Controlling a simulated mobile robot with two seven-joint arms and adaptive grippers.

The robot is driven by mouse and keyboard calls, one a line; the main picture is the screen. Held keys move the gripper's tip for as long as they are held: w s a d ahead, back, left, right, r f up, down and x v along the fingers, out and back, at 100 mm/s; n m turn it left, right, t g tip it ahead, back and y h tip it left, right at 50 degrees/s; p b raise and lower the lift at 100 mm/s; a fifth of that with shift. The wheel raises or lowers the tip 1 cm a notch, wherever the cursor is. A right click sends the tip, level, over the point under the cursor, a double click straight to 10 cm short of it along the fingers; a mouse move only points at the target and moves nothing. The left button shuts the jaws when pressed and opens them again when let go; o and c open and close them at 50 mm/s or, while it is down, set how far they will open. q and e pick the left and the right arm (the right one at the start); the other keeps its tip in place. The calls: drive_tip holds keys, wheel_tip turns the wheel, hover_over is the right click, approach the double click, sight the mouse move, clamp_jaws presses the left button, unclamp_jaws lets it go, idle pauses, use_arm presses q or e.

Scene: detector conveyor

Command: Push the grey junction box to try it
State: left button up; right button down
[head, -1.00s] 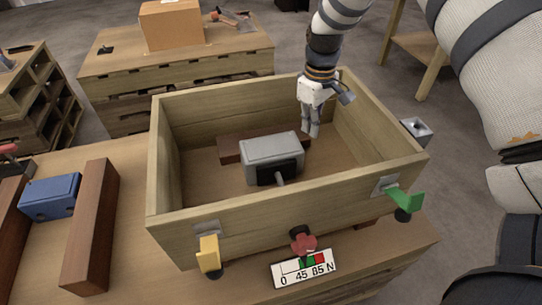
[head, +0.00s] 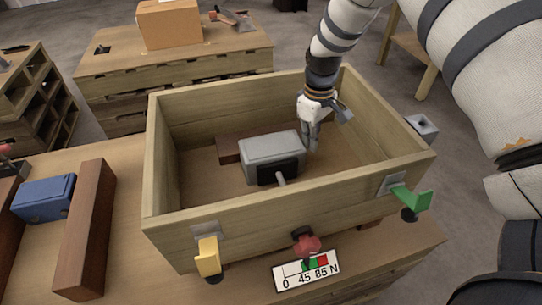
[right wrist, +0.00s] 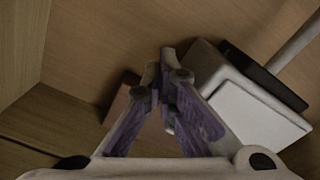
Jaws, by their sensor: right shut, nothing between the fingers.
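The grey junction box (head: 270,149) lies inside the wooden crate (head: 290,207), with a dark front face and a short grey stub pointing toward the crate's front wall. My right gripper (head: 313,148) is shut and empty, pointing down inside the crate close beside the box's right end. In the right wrist view the shut fingers (right wrist: 168,85) are right beside the grey box (right wrist: 245,110); whether they touch it I cannot tell. A dark red-brown block (head: 229,149) lies behind the box, partly hidden by it. My left gripper is not in view.
The crate's front carries a yellow tab (head: 208,256), a green tab (head: 411,198), a red knob (head: 305,244) and a scale marked 0, 45, 85 N (head: 307,271). A blue box (head: 43,198) and brown bars (head: 86,230) lie left of the crate. Crate walls surround my gripper.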

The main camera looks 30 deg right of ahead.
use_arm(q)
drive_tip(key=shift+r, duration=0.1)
use_arm(e)
drive_tip(key=shift+w+a, duration=0.1)
drive_tip(key=shift+a, duration=0.25)
idle(0.6)
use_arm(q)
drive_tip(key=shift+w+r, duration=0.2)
use_arm(e)
drive_tip(key=shift+w+a+r, duration=0.1)
drive_tip(key=shift+w+a, duration=0.05)
drive_tip(key=shift+a, duration=0.05)
idle(1.6)
drive_tip(key=shift+s+d+p, duration=0.2)
drive_tip(key=shift+d, duration=0.4)
drive_tip(key=shift+s+d+p, duration=0.15)
drive_tip(key=shift+s+d, duration=0.05)
drive_tip(key=shift+d, duration=0.4)
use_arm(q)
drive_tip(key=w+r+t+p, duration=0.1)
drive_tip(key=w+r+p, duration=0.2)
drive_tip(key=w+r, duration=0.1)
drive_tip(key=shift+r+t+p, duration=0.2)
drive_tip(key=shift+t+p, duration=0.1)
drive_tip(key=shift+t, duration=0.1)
use_arm(e)
wheel_tip(320, 180, up, 10)
drive_tip(key=shift+s+d, duration=0.1)
